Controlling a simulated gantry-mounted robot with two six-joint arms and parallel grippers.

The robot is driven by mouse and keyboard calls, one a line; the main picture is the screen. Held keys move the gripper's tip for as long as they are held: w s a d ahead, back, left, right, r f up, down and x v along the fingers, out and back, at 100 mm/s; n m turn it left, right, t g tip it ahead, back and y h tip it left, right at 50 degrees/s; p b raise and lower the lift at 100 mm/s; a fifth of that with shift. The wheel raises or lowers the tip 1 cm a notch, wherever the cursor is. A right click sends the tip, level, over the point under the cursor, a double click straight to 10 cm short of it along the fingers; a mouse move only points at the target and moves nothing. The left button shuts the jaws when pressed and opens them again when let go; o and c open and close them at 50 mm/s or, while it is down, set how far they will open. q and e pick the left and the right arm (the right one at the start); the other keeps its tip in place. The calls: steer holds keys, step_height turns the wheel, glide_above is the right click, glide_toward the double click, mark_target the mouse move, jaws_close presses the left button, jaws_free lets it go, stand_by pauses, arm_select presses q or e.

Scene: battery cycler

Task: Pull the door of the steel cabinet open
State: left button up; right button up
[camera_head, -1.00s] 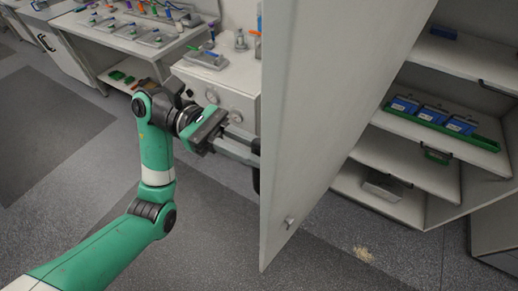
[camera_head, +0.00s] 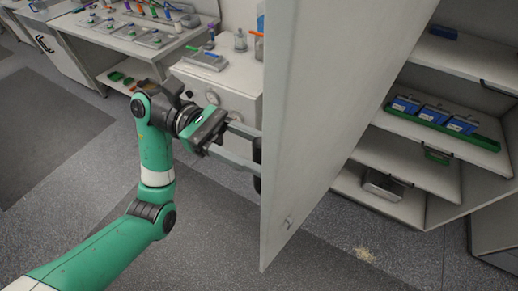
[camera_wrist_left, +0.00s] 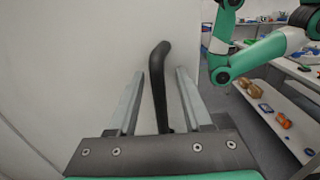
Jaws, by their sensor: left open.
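The steel cabinet (camera_head: 445,215) stands at the right in the head view, with its door (camera_head: 330,110) swung wide open and its shelves exposed. My left gripper (camera_head: 250,150) is open at the outer face of the door, with its fingertips partly hidden behind the door's edge. In the left wrist view the black bar handle (camera_wrist_left: 159,80) stands between the two spread fingers of my left gripper (camera_wrist_left: 162,95), with a gap on each side. My right gripper is not in view.
Inside the cabinet a green tray (camera_head: 400,116) holds blue boxes (camera_head: 434,112), and a metal box (camera_head: 383,186) sits lower down. A white bench (camera_head: 150,45) with several small items and a grey-white unit (camera_head: 225,85) stand behind my left arm. Floor is clear at the left.

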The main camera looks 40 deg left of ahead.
arm_select(q)
steer(key=v, duration=1.1)
steer(key=shift+a, duration=0.25)
